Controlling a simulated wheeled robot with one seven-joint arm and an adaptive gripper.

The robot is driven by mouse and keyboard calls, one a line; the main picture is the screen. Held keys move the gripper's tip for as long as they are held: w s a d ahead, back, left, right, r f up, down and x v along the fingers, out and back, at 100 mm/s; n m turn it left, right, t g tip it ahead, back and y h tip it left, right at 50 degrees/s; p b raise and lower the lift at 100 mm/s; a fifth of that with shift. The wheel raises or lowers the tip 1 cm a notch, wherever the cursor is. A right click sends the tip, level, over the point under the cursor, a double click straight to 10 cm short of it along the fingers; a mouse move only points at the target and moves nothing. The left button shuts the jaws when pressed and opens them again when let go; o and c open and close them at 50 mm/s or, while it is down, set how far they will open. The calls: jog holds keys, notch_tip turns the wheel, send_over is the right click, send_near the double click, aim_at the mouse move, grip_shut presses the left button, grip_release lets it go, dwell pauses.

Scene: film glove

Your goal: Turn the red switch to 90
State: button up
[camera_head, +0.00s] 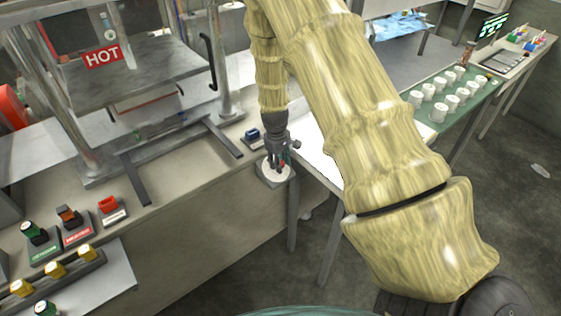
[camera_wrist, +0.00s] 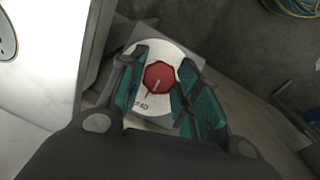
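The red switch (camera_wrist: 158,77) is a faceted knob on a round white dial (camera_wrist: 144,110) set on a grey square plate. A pale pointer mark on the knob points toward the lower left of the wrist view, near small dial print that is too blurred to read. My gripper (camera_wrist: 160,74) has its teal fingertips on either side of the knob, with the fingers apart. I cannot tell whether either fingertip touches it. In the head view my gripper (camera_head: 275,158) points down over the white dial (camera_head: 266,174) at the bench's corner, and the knob is mostly hidden.
A blue switch (camera_head: 252,134) sits just behind the dial. The press frame with a HOT sign (camera_head: 103,57) stands at left. Several coloured switches, including a red one (camera_head: 109,204), are at the lower left. White cups (camera_head: 440,112) stand on the right table.

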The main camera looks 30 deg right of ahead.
jog(key=shift+d, duration=0.15)
jog(key=shift+c, duration=0.2)
jog(key=shift+m, duration=0.3)
jog(key=m+y, duration=0.2)
jog(key=m, duration=0.1)
jog(key=shift+b, duration=0.3)
jog(key=m+y+b, duration=0.1)
jog(key=m+y, duration=0.1)
jog(key=m, duration=0.2)
jog(key=shift+d, duration=0.2)
jog(key=m+t+y+b, duration=0.1)
jog(key=m+y, duration=0.1)
jog(key=m, duration=0.2)
jog(key=shift+f, duration=0.1)
jog(key=shift+s+d+m+t+y+b, duration=0.1)
jog(key=shift+m+t+y+b, duration=0.2)
jog(key=shift+m+t, duration=0.6)
jog(key=shift+m+t+y+b, duration=0.2)
jog(key=shift+m+t+y, duration=0.15)
jog(key=shift+m, duration=1.05)
